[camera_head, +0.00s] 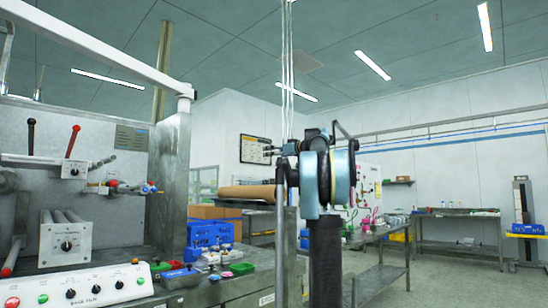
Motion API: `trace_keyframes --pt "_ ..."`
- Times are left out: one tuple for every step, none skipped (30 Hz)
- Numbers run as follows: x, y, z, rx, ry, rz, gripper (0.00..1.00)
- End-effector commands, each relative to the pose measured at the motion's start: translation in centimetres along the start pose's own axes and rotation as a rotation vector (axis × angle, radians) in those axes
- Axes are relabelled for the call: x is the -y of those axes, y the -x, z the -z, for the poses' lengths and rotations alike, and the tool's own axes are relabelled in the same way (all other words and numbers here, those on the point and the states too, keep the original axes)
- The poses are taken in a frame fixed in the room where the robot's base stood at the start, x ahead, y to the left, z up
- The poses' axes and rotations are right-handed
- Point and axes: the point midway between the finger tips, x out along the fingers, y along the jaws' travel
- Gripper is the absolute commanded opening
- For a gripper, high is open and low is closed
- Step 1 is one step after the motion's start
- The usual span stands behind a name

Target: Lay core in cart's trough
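A tan-brown roll (246,192) that may be the core lies level at mid-height behind the bench, left of my arm; its right end is near a grey post. What bears it is mostly hidden, and I cannot tell whether it is the cart's trough. I cannot make out a cart for certain. My arm stands upright right of centre, with black and pale blue joints. I cannot pick out the fingers of my gripper in this view.
A control panel (75,288) with buttons and a bench with blue boxes (210,235) and small colored trays fill the left. A metal table (378,278) stands right of my arm. Further benches line the back wall. Open floor (450,280) shows at right.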

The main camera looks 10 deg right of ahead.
Motion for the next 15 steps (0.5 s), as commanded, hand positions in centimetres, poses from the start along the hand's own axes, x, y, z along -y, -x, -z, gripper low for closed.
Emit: trace_keyframes --pt "0.0 0.0 0.0 0.0 0.0 0.0 0.97" --pt "0.0 0.1 0.0 0.0 0.0 0.0 0.97" --pt "0.0 0.1 0.0 0.0 0.0 0.0 0.97" --pt "0.0 0.3 0.0 0.0 0.0 -0.001 0.97" --pt "0.0 0.5 0.0 0.0 0.0 -0.001 0.97" --pt "-0.1 0.8 0.0 0.0 0.0 -0.002 0.97" --pt "-0.1 1.1 0.0 0.0 0.0 -0.002 0.97" --pt "-0.1 1.5 0.0 0.0 0.0 -0.003 0.97" --pt "-0.1 2.1 0.0 0.0 0.0 -0.003 0.97" --pt "0.0 2.6 0.0 0.0 0.0 -0.003 0.97" --pt "-0.1 3.2 0.0 0.0 0.0 -0.004 0.97" --pt "-0.1 4.0 0.0 0.0 0.0 -0.004 0.97" --pt "-0.1 4.6 0.0 0.0 0.0 -0.003 0.97" --pt "-0.1 5.2 0.0 0.0 0.0 -0.004 0.97" --pt "-0.1 6.0 0.0 0.0 0.0 -0.004 0.97"
